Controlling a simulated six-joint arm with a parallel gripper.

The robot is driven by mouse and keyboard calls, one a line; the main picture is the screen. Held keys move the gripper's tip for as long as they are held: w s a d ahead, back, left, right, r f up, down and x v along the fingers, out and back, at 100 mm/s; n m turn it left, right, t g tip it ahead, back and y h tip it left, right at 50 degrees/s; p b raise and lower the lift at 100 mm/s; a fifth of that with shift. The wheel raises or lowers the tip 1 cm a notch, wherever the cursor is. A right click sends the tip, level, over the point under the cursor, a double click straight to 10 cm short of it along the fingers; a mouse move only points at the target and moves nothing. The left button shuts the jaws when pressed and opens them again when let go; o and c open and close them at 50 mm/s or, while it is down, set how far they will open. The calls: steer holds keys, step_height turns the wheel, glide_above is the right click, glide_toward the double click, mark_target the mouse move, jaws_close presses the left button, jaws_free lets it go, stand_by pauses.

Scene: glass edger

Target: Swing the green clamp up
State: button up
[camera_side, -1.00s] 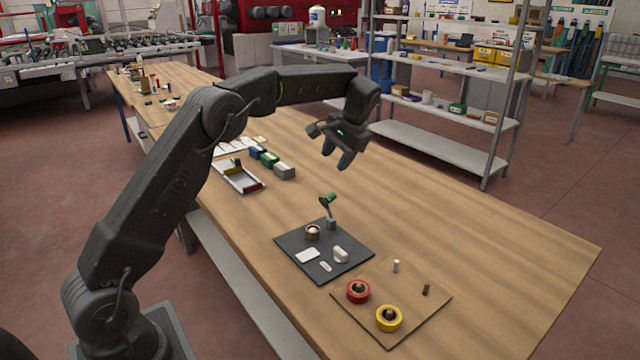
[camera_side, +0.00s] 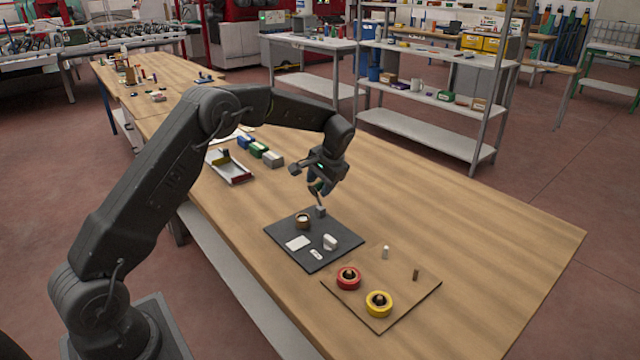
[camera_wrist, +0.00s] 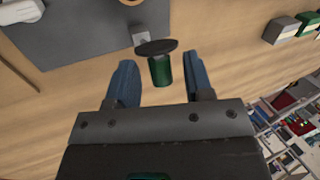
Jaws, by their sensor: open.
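The green clamp (camera_side: 316,189) rises on a thin arm from a small grey block (camera_side: 320,211) at the back corner of the dark mat (camera_side: 285,240). My gripper (camera_side: 320,184) is open and pointing down around the clamp's green end, which it partly hides in the side view. In the wrist view, the clamp's green grip (camera_wrist: 161,72) and dark round pad (camera_wrist: 156,46) show between my two blue-grey fingers (camera_wrist: 158,68), with gaps on both sides. Contact cannot be seen.
The mat also holds a round brown-rimmed cup (camera_side: 303,222) and white pieces (camera_side: 298,243). A brown board (camera_side: 345,306) with a red ring (camera_side: 348,278) and a yellow ring (camera_side: 379,304) lies in front. Coloured blocks (camera_side: 259,150) stand behind left. The table's right side is clear.

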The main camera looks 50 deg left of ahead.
steer(key=shift+f, duration=0.15)
steer(key=shift+c, duration=0.3)
jaws_close()
steer(key=shift+w, duration=0.9)
steer(key=shift+w+d, duration=0.1)
steer(key=shift+d, duration=0.05)
steer(key=shift+f, duration=0.1)
steer(key=shift+c, duration=0.3)
jaws_free()
steer(key=shift+o, duration=0.6)
